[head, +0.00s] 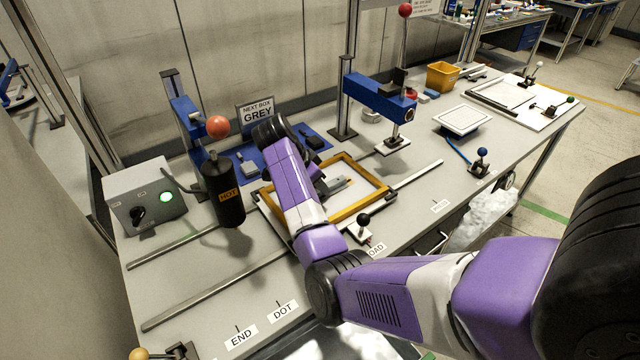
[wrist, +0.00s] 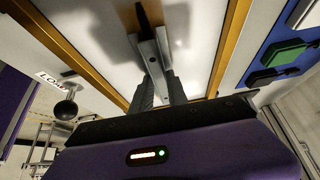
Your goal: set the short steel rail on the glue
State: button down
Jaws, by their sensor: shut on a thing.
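My gripper (wrist: 158,72) is shut on the short steel rail (wrist: 150,52), a grey metal bar, in the wrist view. The rail points away from my fingers over a white surface inside the yellow frame (wrist: 224,45). A dark piece shows at its far end. In the head view the rail (head: 336,185) shows inside the yellow frame (head: 376,198), just right of my purple arm, which hides most of my gripper. I cannot tell whether the rail touches the surface. No glue can be made out.
The black HOT cylinder (head: 224,190) hangs left of my arm. A black-knobbed clamp (head: 362,228) stands at the frame's near side; the knob shows in the wrist view (wrist: 66,110). A blue press (head: 380,100) stands behind right.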

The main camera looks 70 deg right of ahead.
jog(key=shift+f, duration=0.2)
jog(key=c, duration=1.3)
grip_release()
jog(key=shift+r, duration=0.15)
jog(key=v, duration=1.2)
jog(key=shift+b, duration=0.45)
